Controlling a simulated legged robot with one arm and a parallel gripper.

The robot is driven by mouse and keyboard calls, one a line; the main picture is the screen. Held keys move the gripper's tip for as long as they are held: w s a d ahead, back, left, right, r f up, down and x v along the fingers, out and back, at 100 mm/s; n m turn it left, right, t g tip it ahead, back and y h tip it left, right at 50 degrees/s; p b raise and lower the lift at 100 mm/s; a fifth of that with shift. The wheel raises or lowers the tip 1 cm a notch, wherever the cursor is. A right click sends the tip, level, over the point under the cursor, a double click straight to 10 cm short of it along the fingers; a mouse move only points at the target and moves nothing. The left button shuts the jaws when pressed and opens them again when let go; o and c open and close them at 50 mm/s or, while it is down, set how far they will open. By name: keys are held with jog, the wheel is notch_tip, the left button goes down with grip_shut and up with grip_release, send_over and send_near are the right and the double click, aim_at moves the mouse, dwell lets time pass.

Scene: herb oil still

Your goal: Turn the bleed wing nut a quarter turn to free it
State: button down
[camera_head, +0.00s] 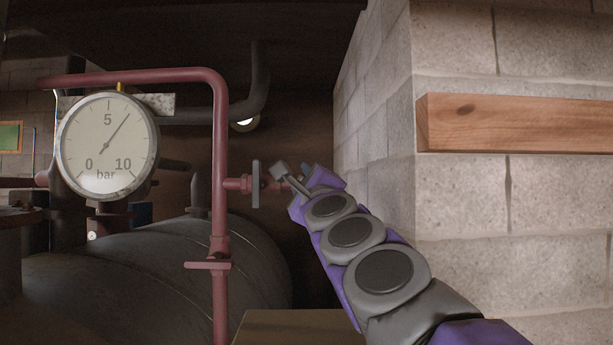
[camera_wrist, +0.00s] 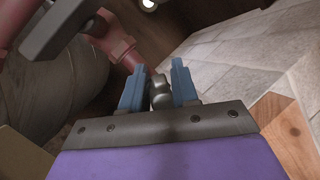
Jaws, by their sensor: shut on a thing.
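The wing nut (camera_wrist: 159,92) is a small rounded grey piece at the end of a short red pipe branch (camera_wrist: 121,50). In the wrist view it sits between the two blue fingers of my gripper (camera_wrist: 158,67), which is shut on it. Its wings are hard to make out, so I cannot tell its angle. In the head view my gripper (camera_head: 304,178) is at the right end of the red side branch (camera_head: 235,184), and the wing nut is mostly hidden there.
A grey bar handle (camera_head: 256,184) stands on the branch just left of my gripper. A red upright pipe (camera_head: 219,140), a round gauge (camera_head: 107,145) and a dark tank (camera_head: 160,265) are further left. A block wall (camera_head: 510,210) with a wooden beam (camera_head: 520,123) is to the right.

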jog(key=shift+w+a+f+n+g+y+p, duration=0.15)
jog(key=shift+n+g+y+p, duration=0.35)
jog(key=shift+n, duration=0.9)
jog(key=shift+s+f+n+g+y+p, duration=0.15)
jog(key=shift+n+g+y+p, duration=0.3)
jog(key=shift+n, duration=0.95)
jog(key=shift+w+a+f+n+g+y+p, duration=0.1)
jog(key=shift+f+n+g+y+p, duration=0.4)
jog(key=shift+n, duration=0.9)
jog(key=shift+r+g, duration=0.15)
jog(key=shift+g, duration=0.2)
jog(key=c, duration=1.2)
grip_release()
jog(key=shift+o, duration=1.2)
jog(key=shift+a, duration=0.1)
jog(key=shift+r, duration=0.1)
jog(key=b+v, duration=0.2)
jog(key=v, duration=1.5)
jog(key=shift+a, duration=0.1)
